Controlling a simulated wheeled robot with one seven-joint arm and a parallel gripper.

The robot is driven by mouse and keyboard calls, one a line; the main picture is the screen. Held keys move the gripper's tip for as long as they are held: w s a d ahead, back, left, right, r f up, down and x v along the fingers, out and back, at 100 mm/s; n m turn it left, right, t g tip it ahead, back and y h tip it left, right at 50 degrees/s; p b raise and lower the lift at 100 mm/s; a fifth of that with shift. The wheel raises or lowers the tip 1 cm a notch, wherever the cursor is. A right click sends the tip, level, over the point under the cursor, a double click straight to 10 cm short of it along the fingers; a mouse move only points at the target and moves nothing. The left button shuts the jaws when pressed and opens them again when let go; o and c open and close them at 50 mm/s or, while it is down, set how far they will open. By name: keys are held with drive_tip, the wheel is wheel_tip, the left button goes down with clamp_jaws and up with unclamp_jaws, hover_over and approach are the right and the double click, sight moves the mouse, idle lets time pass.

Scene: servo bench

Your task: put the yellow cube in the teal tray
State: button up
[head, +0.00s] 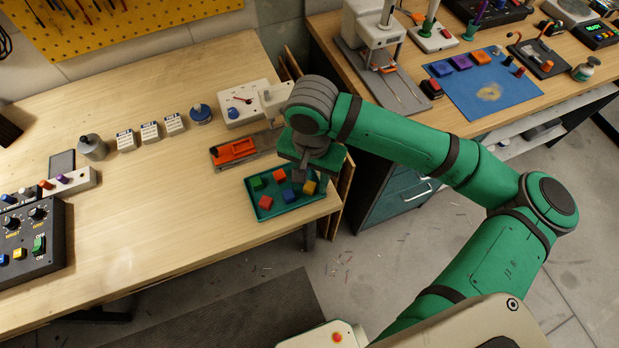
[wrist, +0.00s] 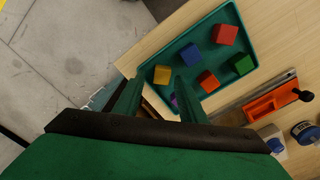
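The yellow cube (head: 309,187) sits inside the teal tray (head: 291,209), near its right end; it also shows in the wrist view (wrist: 162,75), close to the tray's edge. The tray lies at the right front of the wooden bench. My gripper (head: 301,178) is above the tray, beside the yellow cube in the picture. In the wrist view my gripper (wrist: 158,83) has its two fingers spread, with no object held between them. The fingers hide part of the tray.
The tray also holds a blue cube (head: 288,195), red cubes (head: 266,202) and a green cube (head: 257,183). A purple piece (wrist: 174,99) is partly hidden by a finger. An orange tool (head: 236,150) lies behind the tray. The bench left of the tray is clear.

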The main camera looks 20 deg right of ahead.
sight(310, 185)
wheel_tip(310, 185, up, 12)
idle(0.4)
drive_tip(key=shift+a+f, duration=0.1)
drive_tip(key=shift+a, duration=0.05)
idle(0.4)
